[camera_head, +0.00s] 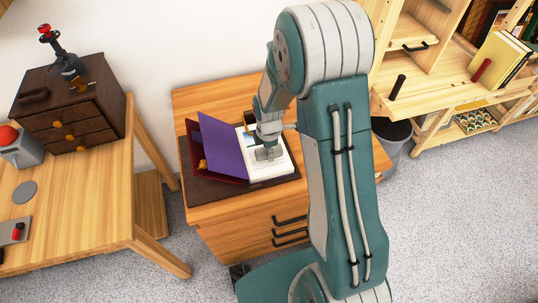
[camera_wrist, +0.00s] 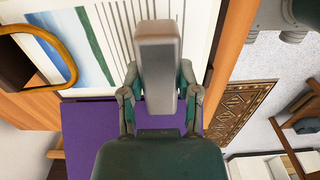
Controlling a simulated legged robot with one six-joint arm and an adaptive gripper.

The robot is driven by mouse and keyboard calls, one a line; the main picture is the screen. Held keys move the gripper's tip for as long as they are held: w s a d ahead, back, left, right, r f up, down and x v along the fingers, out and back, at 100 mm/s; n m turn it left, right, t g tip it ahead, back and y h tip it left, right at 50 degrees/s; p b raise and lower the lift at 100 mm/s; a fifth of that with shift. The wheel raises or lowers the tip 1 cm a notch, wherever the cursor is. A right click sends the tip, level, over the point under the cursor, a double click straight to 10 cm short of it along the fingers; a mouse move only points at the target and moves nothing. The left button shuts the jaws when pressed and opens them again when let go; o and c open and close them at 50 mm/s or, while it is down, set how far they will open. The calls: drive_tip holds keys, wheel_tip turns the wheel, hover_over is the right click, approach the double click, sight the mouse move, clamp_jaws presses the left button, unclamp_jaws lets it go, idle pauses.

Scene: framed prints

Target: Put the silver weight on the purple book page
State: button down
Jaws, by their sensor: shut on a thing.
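The book lies open on the wooden cabinet. Its purple page (camera_head: 222,145) stands raised and tilted on the left side, and it also shows in the wrist view (camera_wrist: 82,140). The right side is a white page (camera_head: 283,166) with a print and stripes. My gripper (camera_head: 268,148) is low over the white page. In the wrist view my gripper (camera_wrist: 160,95) is shut on the silver weight (camera_wrist: 157,62), a grey block between the fingers. In the head view the weight is mostly hidden; I cannot tell whether it touches the page.
A dark mat (camera_head: 262,184) lies under the book on the wooden cabinet (camera_head: 225,212). A wooden table (camera_head: 85,205) with a dark drawer box (camera_head: 75,105) stands at left. Shelves (camera_head: 440,75) and a dark bin (camera_head: 392,136) are at right. My arm covers the cabinet's right part.

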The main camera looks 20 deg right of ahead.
drive_tip(key=shift+s+a+f, duration=0.15)
drive_tip(key=shift+f, duration=0.75)
drive_tip(key=shift+a+f, duration=0.25)
drive_tip(key=shift+f, duration=0.05)
drive_tip(key=shift+c, duration=1.6)
unclamp_jaws()
drive_tip(key=shift+d+f, duration=0.1)
drive_tip(key=shift+d, duration=0.15)
drive_tip(key=shift+a, duration=0.1)
